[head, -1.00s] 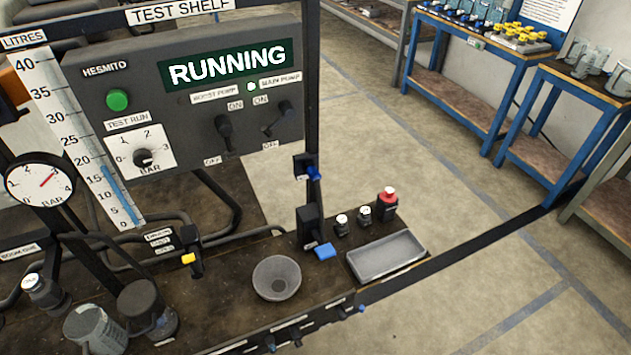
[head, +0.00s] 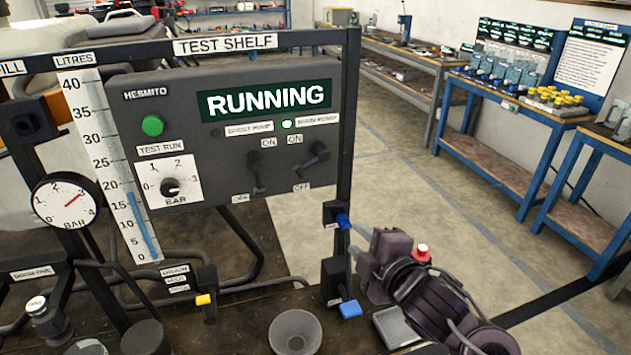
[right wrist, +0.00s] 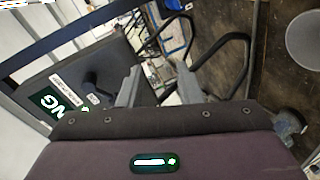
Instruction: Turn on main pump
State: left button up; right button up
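The main pump switch (head: 314,158) is at the right of the grey control panel (head: 220,180). Its lever tilts up toward ON, and the small lamp (head: 287,124) beside its label glows green. The boost pump switch (head: 257,172) is to its left, with its lever down toward OFF. The display (head: 266,100) reads RUNNING. My right gripper (head: 357,243) is below and right of the panel, apart from the switches. In the right wrist view, its two fingers (right wrist: 158,85) are spread with nothing held. A dark switch (right wrist: 92,79) shows left of them. My left gripper is not in view.
A blue-handled valve (head: 343,221) is close beside my right fingertips, and another (head: 349,309) is below. The frame post (head: 347,130) stands right of the panel. A round bowl (head: 295,331) and a tray (head: 395,326) are on the bench. Open floor lies to the right.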

aim_at(312, 165)
jog(key=w+a+r+n+y, duration=0.35)
jog(key=r+n+y, duration=0.25)
jog(key=r+n, duration=0.55)
jog(key=shift+n, duration=0.75)
jog(key=x, duration=0.2)
jog(key=f+p+x, duration=0.1)
jog(key=x, duration=0.2)
jog(key=p+x, duration=0.1)
jog(key=x, duration=0.1)
jog(key=shift+w+a+f, duration=0.1)
jog(key=shift+w+f, duration=0.1)
jog(key=shift+f, duration=0.05)
grip_shut()
